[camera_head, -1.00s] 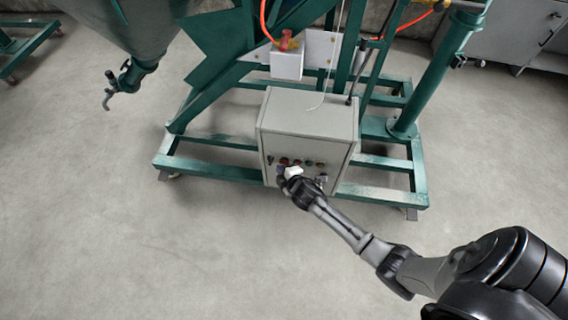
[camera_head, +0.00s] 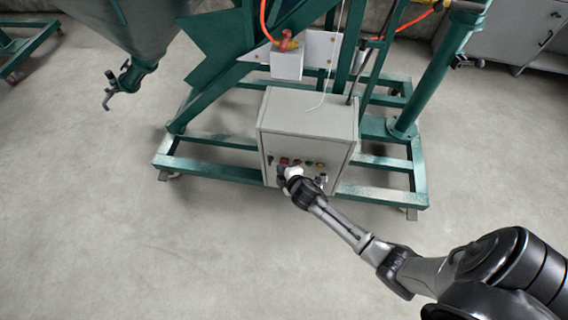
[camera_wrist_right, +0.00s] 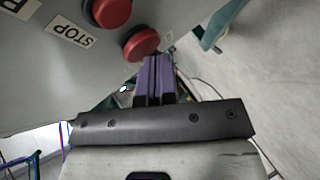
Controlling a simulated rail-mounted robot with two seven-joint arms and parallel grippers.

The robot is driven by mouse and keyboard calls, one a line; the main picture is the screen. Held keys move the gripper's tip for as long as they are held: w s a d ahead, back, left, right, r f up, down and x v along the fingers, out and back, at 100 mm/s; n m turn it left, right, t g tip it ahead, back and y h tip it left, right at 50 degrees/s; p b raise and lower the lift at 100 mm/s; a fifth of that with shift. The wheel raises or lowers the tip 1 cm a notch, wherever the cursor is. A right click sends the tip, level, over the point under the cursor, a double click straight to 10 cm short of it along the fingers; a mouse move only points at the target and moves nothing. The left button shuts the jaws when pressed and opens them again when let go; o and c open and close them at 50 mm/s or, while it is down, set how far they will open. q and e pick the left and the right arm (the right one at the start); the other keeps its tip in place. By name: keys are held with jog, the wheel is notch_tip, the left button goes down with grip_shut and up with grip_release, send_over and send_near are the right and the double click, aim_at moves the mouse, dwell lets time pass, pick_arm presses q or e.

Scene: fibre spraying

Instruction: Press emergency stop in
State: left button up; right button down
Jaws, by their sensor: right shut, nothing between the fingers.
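The grey control box (camera_head: 308,112) stands on the green frame, with a row of buttons on its front panel. In the right wrist view two red round buttons show, one (camera_wrist_right: 111,12) near a STOP label (camera_wrist_right: 72,35) and a mushroom-shaped one (camera_wrist_right: 141,43) closer to my fingers. I cannot tell which is the emergency stop. My right gripper (camera_head: 282,172) is at the panel's lower left in the head view. In the wrist view its purple fingers (camera_wrist_right: 154,62) are shut and empty, their tips just below the nearer red button. Contact is unclear. My left gripper is out of view.
The green steel frame (camera_head: 215,172) surrounds the box's base. A grey hopper (camera_head: 135,25) with an outlet valve hangs at the upper left. A grey cabinet (camera_head: 515,35) stands at the back right. The concrete floor in front is clear.

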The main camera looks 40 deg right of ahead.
dwell(0.3)
jog(key=shift+w+d, duration=0.2)
jog(key=shift+d, duration=0.1)
dwell(0.4)
jog(key=shift+a+p, duration=0.15)
jog(key=shift+p, duration=0.35)
